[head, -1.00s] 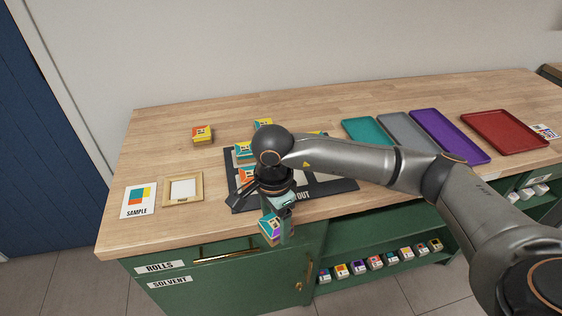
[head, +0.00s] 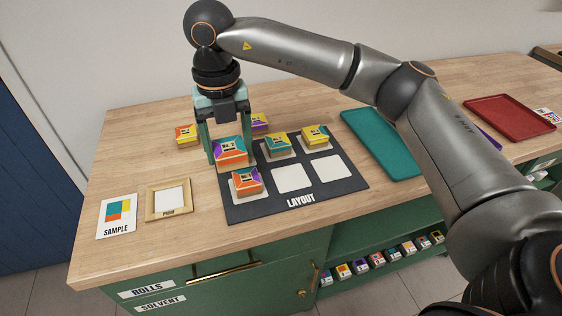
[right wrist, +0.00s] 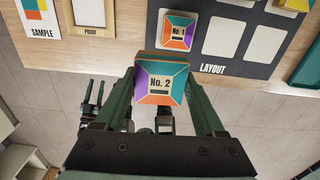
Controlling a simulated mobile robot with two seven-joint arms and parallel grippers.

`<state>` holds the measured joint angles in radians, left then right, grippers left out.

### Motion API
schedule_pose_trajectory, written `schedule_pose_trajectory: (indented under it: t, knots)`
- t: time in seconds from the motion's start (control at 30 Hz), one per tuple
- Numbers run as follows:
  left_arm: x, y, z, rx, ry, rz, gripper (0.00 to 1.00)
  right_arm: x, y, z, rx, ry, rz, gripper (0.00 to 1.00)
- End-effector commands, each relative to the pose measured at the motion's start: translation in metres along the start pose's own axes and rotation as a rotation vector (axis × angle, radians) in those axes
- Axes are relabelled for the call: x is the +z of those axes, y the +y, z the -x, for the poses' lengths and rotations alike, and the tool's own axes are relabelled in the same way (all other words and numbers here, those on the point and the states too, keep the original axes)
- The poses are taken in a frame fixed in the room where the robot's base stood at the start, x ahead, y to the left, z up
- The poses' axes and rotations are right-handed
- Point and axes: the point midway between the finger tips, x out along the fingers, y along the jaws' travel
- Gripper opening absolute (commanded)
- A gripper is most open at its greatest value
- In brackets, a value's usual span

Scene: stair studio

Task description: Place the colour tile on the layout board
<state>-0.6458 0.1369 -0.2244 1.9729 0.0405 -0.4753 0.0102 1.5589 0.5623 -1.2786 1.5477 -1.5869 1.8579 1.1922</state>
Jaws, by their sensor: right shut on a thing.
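My right gripper (head: 229,155) points down and is shut on a colour tile (head: 230,148), orange, teal and purple. In the right wrist view this tile (right wrist: 160,82) reads "No. 2". The gripper holds it raised, apart from the layout board (head: 240,213). The wrist view shows it against the counter's front edge and floor. On the board's front row, the No. 1 tile (head: 246,181) sits at left, beside two bare white squares, a middle one (head: 292,178) and a right one (head: 331,169). My left gripper seems to show small and dark (right wrist: 92,97) in the wrist view.
A teal-yellow tile (head: 277,145) and a yellow tile (head: 315,135) sit on the board's back row; its back-left area is hidden. Two tiles stand behind the board. A sample card (head: 117,216) and proof frame (head: 151,207) lie left. Trays, including a teal one (head: 377,145), lie right.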

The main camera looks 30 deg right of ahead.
Motion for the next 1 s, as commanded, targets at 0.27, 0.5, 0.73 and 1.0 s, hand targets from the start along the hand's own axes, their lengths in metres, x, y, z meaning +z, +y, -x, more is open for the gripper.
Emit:
schedule_pose_trajectory:
  t: [0.27, 0.5, 0.73, 1.0]
  knots:
    - [-0.001, 0.001, 0.002, 0.001, 0.001, -0.001, 0.5, 0.012, -0.048, -0.019, -0.001, 0.001, -0.037, 0.15]
    - [0.003, -0.001, 0.002, -0.002, -0.004, 0.0, 0.5, 0.024, -0.099, -0.052, -0.002, 0.002, -0.031, 0.15]
    - [0.007, -0.002, 0.002, -0.006, -0.012, 0.0, 0.5, 0.029, -0.118, -0.077, 0.0, 0.0, -0.027, 0.15]
    - [0.005, -0.002, 0.003, -0.006, -0.011, 0.0, 0.5, 0.034, -0.137, -0.106, -0.002, 0.002, -0.028, 0.15]
